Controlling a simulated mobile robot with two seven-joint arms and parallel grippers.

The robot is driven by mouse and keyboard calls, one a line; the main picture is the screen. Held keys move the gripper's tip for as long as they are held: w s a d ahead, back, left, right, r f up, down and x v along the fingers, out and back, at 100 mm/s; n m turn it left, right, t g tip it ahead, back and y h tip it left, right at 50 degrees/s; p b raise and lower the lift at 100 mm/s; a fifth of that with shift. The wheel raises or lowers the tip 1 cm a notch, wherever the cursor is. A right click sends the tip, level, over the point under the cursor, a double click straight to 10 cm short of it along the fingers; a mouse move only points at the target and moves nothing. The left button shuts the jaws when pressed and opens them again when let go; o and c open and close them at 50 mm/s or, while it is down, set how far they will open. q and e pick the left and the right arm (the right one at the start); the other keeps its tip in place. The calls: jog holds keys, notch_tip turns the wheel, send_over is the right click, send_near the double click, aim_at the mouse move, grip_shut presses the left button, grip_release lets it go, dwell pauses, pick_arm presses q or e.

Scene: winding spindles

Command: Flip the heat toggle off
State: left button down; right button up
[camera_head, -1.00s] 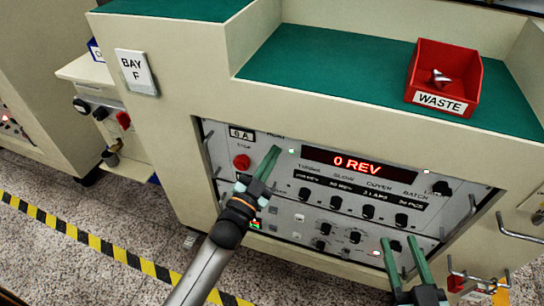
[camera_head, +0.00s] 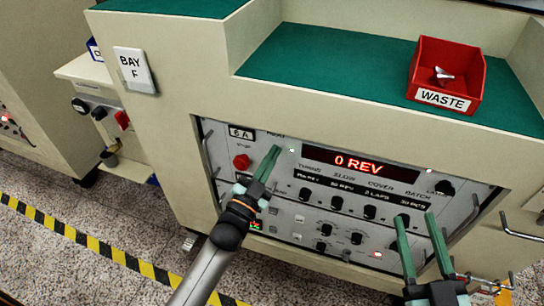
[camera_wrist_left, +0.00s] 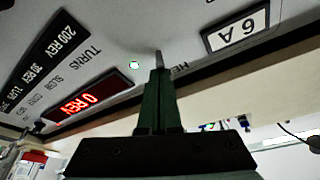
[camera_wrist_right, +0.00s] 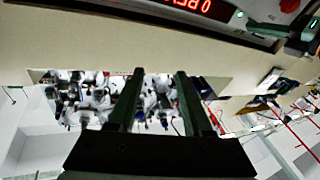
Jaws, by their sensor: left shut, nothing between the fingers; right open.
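The heat toggle (camera_wrist_left: 158,58) is a small metal lever on the control panel, beside the partly covered HEAT label and a lit green lamp (camera_wrist_left: 134,65). My left gripper (camera_wrist_left: 158,72) is shut and empty, with its tips right at the lever; I cannot tell whether they touch it. In the head view the left gripper (camera_head: 274,150) hides the lever, and the green lamp (camera_head: 291,150) glows just right of its tips. My right gripper (camera_head: 417,216) is open and empty in front of the panel's lower right; it also shows in the right wrist view (camera_wrist_right: 160,75).
The panel carries a red 0 REV display (camera_head: 357,163), a red knob (camera_head: 241,161) and several black knobs. A metal handle (camera_head: 518,233) sticks out at the right. A red WASTE bin (camera_head: 476,72) stands on the green top.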

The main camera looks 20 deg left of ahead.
pick_arm(q)
jog(key=shift+f+b, duration=0.1)
jog(key=shift+b, duration=0.2)
jog(key=shift+f+t+b, duration=0.1)
jog(key=shift+t+b, duration=0.4)
jog(key=shift+b, duration=0.05)
jog(key=shift+f+t+b, duration=0.15)
jog(key=shift+t+b, duration=0.25)
jog(key=shift+b, duration=0.15)
pick_arm(e)
jog(key=s+r+n+t+y, duration=0.1)
jog(key=s+r+n+y, duration=0.2)
jog(key=r, duration=0.4)
jog(key=s+a+r+n+t+y, duration=0.1)
jog(key=s+r+n+t+y, duration=0.1)
jog(key=s+r+n+y, duration=0.2)
jog(key=shift+a+r+y, duration=0.25)
jog(key=shift+r+y, duration=0.85)
jog(key=shift+r, duration=0.45)
